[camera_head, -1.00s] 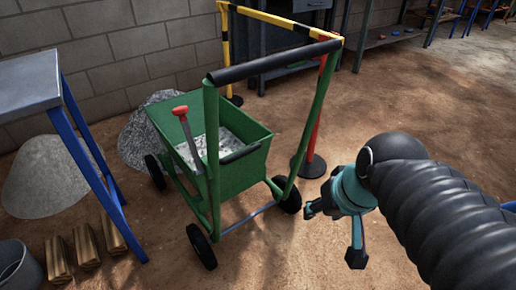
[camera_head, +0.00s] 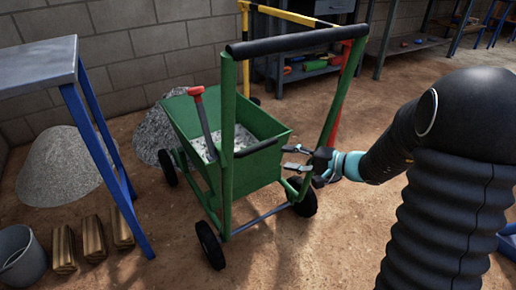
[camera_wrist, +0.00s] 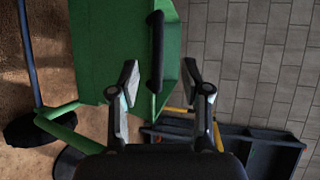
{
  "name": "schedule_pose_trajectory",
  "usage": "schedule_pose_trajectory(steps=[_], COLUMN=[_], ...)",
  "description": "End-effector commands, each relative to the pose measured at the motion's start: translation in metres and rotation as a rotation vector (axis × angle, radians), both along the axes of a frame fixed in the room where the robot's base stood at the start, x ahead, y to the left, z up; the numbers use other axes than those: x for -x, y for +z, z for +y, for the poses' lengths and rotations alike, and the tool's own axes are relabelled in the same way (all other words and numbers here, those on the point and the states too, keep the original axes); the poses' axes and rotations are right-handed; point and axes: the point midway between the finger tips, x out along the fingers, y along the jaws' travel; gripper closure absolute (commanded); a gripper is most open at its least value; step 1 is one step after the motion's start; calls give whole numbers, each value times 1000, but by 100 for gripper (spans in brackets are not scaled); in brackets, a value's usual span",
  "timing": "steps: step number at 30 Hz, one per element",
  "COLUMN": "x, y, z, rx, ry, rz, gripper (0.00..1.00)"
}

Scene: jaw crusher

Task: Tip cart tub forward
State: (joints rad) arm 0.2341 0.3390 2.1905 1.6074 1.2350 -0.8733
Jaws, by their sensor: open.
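The green cart tub (camera_head: 255,172) sits upright on its wheeled frame, holding grey gravel. A black grip bar (camera_head: 258,147) runs along the tub's near edge; it also shows in the wrist view (camera_wrist: 155,52), lying ahead between my fingers. My gripper (camera_head: 289,158) is open and empty at the right end of the tub's near side, just apart from the grip bar. In the wrist view the two fingers (camera_wrist: 166,84) are spread wide, with the green tub (camera_wrist: 100,55) beyond them. A lever with a red knob (camera_head: 196,91) stands at the tub's left.
The cart's push handle (camera_head: 295,45) arches above my gripper, with a green upright at each side. A metal table (camera_head: 40,65) with blue legs stands left, with log pieces (camera_head: 93,238) and a bucket (camera_head: 18,258) below. Gravel piles lie behind. Floor in front is clear.

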Motion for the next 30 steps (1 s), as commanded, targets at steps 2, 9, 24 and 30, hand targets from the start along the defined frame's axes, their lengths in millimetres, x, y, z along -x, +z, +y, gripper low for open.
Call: schedule_pose_trajectory(steps=[2,9,24,30], x=[-14,-32,-74,-89], y=[-12,-20,-36,-41], z=[-8,-10,61,86], rx=[-34,-67,-66,-65], ry=[-43,-89,-85,-87], rz=[-6,-23,-23,-22], gripper=[52,52,52,52])
